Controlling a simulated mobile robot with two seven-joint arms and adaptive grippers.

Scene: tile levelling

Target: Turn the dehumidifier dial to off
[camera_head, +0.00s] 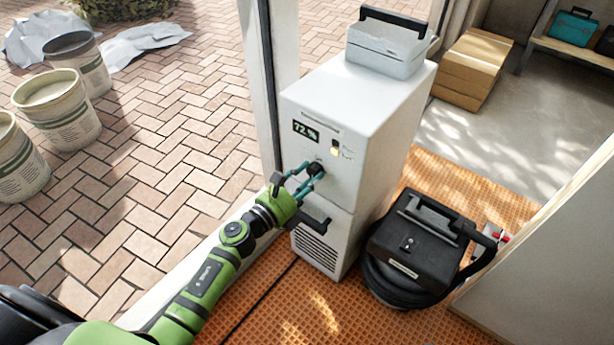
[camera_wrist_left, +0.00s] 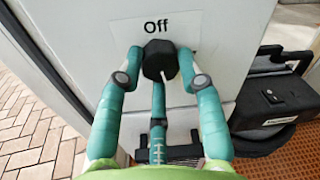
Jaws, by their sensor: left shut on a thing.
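The dehumidifier (camera_head: 355,110) is a tall white cabinet with a display reading about 72 %. Its black dial (camera_head: 315,169) is on the front face below the display. My left gripper (camera_head: 304,180) is at the dial, its teal fingers around it. In the left wrist view the dial (camera_wrist_left: 160,62) sits between the fingertips of my left gripper (camera_wrist_left: 160,70), which is shut on it. A label reading "Off" (camera_wrist_left: 158,26) is right above the dial. A white mark shows at the dial's lower edge. My right gripper is not in view.
A grey case (camera_head: 385,50) with a black handle sits on top of the dehumidifier. A black vacuum-like machine (camera_head: 420,245) stands close at its right. Several buckets (camera_head: 60,112) stand on the brick paving at left. Cardboard boxes (camera_head: 472,68) are behind.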

